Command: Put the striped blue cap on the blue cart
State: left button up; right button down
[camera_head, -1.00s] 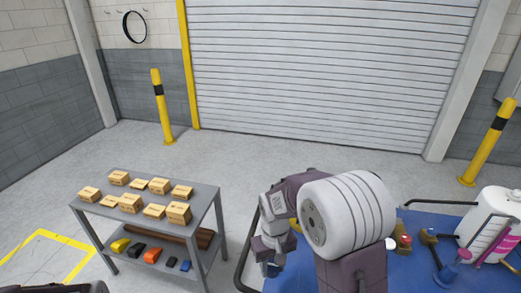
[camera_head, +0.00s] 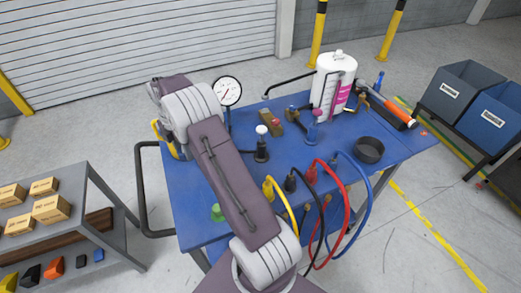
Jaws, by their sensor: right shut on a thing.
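The blue cart (camera_head: 400,138) stands in the middle, with tools and hoses on its top. My right arm reaches over its left part. My right gripper (camera_head: 176,150) is at the cart's far left corner, mostly hidden behind my own arm links. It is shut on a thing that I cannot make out. I cannot pick out a striped blue cap for certain. A small blue piece (camera_head: 98,255) lies on the lower shelf of the grey rack. My left gripper is not in view.
The grey rack (camera_head: 97,190) with cardboard boxes stands left of the cart. On the cart are a white canister (camera_head: 333,88), a gauge (camera_head: 228,91), a black ring (camera_head: 369,150), a green knob (camera_head: 217,212) and coloured hoses. Grey and blue bins (camera_head: 495,118) stand at right.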

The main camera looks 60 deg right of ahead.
jog(key=shift+w+a+f, duration=0.1)
jog(key=shift+w+f, duration=0.05)
send_over(192, 201)
notch_tip(192, 201, down, 7)
jog(key=shift+r, duration=0.15)
jog(key=shift+f+p, duration=0.4)
jog(key=shift+f, duration=1.7)
jog(key=shift+f, duration=0.2)
jog(key=c, duration=0.9)
grip_release()
